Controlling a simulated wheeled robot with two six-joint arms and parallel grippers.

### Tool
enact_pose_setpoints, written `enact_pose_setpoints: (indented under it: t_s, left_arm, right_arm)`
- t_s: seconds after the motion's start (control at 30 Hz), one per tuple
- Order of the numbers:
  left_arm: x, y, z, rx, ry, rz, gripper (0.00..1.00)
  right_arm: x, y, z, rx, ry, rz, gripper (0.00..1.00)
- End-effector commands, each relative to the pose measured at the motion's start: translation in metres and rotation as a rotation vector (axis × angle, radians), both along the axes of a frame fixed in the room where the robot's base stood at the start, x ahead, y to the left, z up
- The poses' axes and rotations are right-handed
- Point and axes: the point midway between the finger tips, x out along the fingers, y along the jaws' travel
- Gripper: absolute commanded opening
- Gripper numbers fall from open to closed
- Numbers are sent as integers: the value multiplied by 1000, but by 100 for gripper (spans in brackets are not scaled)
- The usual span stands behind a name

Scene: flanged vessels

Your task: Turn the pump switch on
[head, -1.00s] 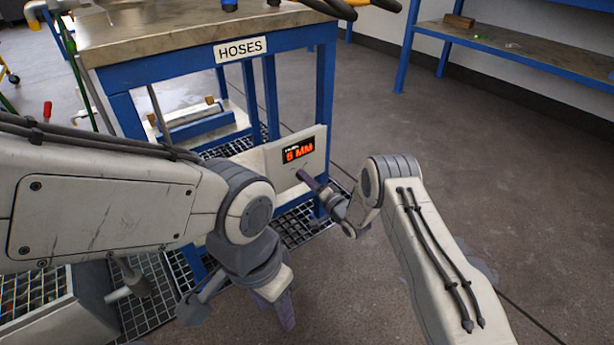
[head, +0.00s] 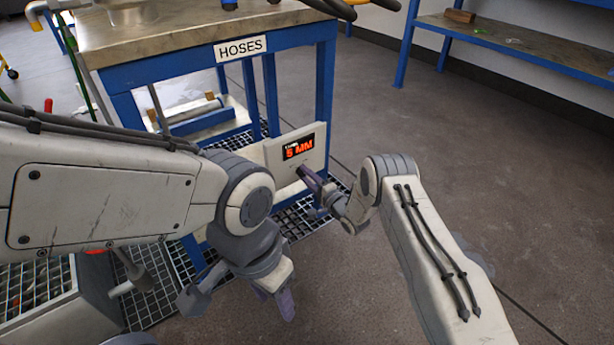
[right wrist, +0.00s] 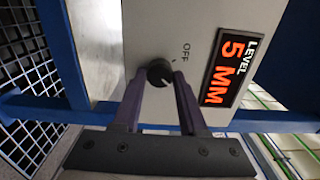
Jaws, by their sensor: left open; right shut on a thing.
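The pump switch is a small black round knob (right wrist: 159,72) on a pale panel (head: 282,158), with the word OFF printed beside it in the right wrist view. A display (head: 299,147) on the panel reads LEVEL 5 MM in orange. My right gripper (right wrist: 156,80) is shut on the knob, with one purple finger on each side of it. In the head view my right gripper (head: 306,176) reaches the panel, and its fingers hide the knob. My left gripper (head: 285,301) hangs low in front of the table, open, apart from the panel.
A blue-framed table (head: 205,65) with a HOSES sign (head: 240,48) stands behind the panel. Floor grating (head: 150,300) lies below it. A blue shelf (head: 500,35) stands at the back right. The floor on the right is clear.

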Motion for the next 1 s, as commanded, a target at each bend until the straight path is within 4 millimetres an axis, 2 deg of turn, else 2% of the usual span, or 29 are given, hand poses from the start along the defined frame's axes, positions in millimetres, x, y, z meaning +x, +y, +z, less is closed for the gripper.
enact_pose_setpoints:
  t_s: [0.2,0.23,0.3,0.67,0.77,1.0]
  left_arm:
    - [0,0,0,0,0,0,50]
    - [0,0,0,0,0,0,50]
    - [0,0,0,0,0,0,50]
    - [0,0,3,0,0,0,50]
    - [0,0,11,0,0,0,50]
    - [0,0,37,0,0,0,50]
  right_arm:
    - [-2,0,-3,0,6,1,0]
    - [-2,0,-3,0,6,1,49]
    - [-1,0,-2,-1,6,1,72]
    - [-3,-2,0,-1,3,0,72]
    - [-11,-9,2,-1,4,-2,72]
    - [-50,-37,3,-1,8,-3,72]
